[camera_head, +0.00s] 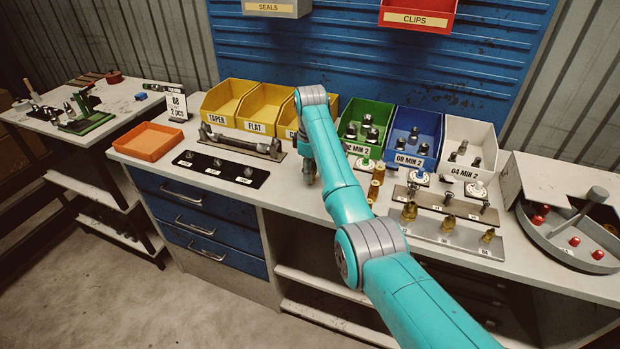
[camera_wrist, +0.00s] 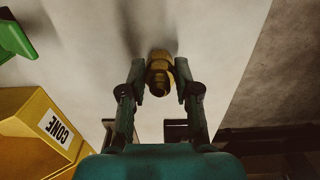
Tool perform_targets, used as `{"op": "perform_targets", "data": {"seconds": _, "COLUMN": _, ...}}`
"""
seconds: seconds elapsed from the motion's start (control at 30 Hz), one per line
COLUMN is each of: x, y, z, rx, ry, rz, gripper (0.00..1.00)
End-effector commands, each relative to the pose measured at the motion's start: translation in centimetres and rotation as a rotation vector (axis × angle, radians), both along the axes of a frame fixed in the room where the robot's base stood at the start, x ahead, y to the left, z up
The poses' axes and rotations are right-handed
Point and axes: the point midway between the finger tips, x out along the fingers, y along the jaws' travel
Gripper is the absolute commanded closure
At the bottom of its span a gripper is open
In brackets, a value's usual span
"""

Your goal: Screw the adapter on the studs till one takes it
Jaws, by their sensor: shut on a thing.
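My gripper (camera_head: 309,178) hangs pointing down over the bench, right of the black plate. In the wrist view my gripper (camera_wrist: 160,82) is shut on a brass adapter (camera_wrist: 159,70), held between the fingertips over pale bench top. Whether it touches the bench I cannot tell. The adapter cannot be made out in the head view. A black plate (camera_head: 228,173) carries three small labelled studs, among them a left stud (camera_head: 190,156), a middle stud (camera_head: 217,163) and a right stud (camera_head: 247,172). None of them shows in the wrist view.
An orange tray (camera_head: 146,141) is at the left. A long fitting lies on a rack (camera_head: 241,144) behind the plate. Yellow (camera_head: 228,97), green (camera_head: 366,120), blue and white bins line the back. Brass fittings stand on a grey plate (camera_head: 464,238) right of my arm.

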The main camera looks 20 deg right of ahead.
Motion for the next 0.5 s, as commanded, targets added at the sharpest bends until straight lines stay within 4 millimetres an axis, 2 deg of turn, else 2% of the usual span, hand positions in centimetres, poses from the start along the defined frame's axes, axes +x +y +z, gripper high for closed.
{"op": "perform_targets", "data": {"seconds": 0.5, "x": 0.0, "y": 0.0, "z": 4.5, "rx": -0.001, "ry": -0.001, "rz": 0.000, "gripper": 1.00}}
